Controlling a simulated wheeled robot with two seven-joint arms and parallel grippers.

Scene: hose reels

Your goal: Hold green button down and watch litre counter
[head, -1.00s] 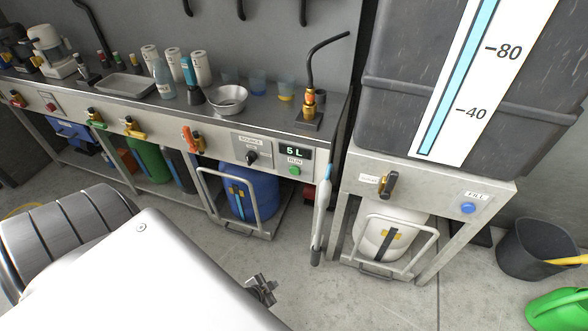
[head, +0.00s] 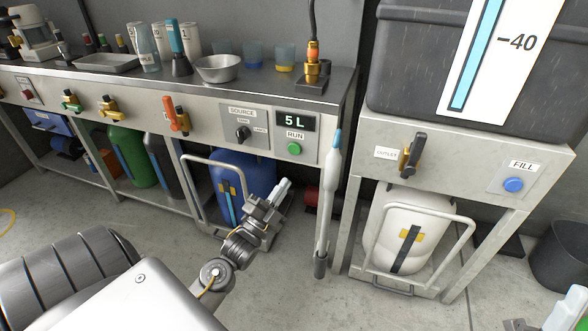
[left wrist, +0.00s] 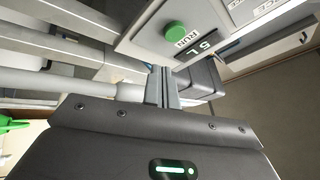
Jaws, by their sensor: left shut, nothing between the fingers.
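The green RUN button (head: 294,149) sits on a light panel at the right end of the bench front. The litre counter (head: 291,122) just above it reads 5 L. In the left wrist view the green button (left wrist: 175,30) and the counter (left wrist: 195,52) show rotated, past the fingers. My left gripper (head: 283,188) is shut and empty, below the button and in front of the blue drum, apart from the panel. It also shows in the left wrist view (left wrist: 162,72), short of the button. At the head view's lower right corner a pale and green piece shows; I cannot tell what it is.
The SOURCE knob (head: 243,134) is left of the button. A wand (head: 329,190) hangs upright at the bench's right end. The blue drum (head: 231,180) stands under the bench. A FILL button (head: 513,185) and outlet valve (head: 413,155) are on the tank stand. Floor in front is clear.

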